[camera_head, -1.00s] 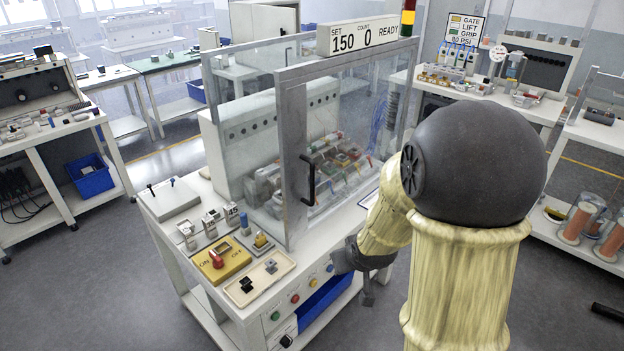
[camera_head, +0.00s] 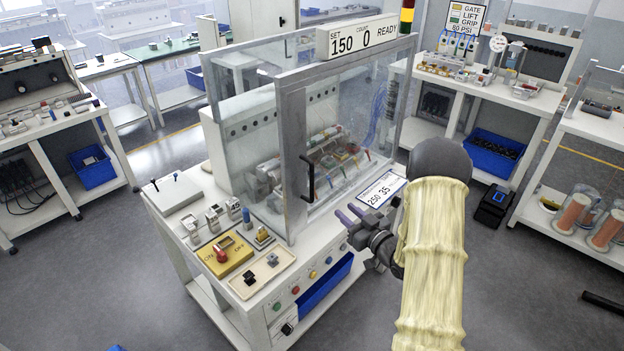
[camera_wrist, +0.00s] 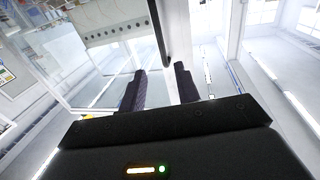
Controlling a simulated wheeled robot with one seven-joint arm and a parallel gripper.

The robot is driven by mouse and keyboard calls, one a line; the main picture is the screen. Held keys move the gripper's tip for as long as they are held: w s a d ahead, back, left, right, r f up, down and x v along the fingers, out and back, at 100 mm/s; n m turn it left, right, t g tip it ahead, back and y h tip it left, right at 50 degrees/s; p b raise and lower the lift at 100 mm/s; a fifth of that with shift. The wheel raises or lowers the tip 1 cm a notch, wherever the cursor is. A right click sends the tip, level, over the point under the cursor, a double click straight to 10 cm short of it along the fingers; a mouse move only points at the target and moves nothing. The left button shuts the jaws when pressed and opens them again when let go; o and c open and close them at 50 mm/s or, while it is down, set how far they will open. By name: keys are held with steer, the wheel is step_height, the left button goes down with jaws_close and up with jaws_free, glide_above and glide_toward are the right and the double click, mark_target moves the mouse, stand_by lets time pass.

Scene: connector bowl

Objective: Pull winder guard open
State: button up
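The winder guard (camera_head: 335,125) is a clear panelled box with a grey metal frame, standing over the winder on the white bench. Its front door appears closed. A black vertical handle (camera_head: 308,178) is on the door's left part, and it shows in the wrist view (camera_wrist: 159,35) beyond the fingers. My gripper (camera_head: 349,214) is in front of the guard, right of and a little below the handle in the head view. Its two dark fingers are apart with nothing between them, as the wrist view (camera_wrist: 160,88) shows. The gripper is not touching the handle.
A yellow ON/OFF switch panel (camera_head: 225,255) and a beige tray (camera_head: 262,276) are on the bench's left front. A white card (camera_head: 382,190) marked 250 35 lies near my gripper. The winder (camera_head: 320,160) is behind the glass. Other benches stand around, with open floor between.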

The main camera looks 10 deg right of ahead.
mark_target(313, 183)
steer(key=shift+w, duration=0.15)
steer(key=p+x, duration=0.6)
steer(key=x, duration=1.1)
steer(key=shift+w+a, duration=0.1)
jaws_close()
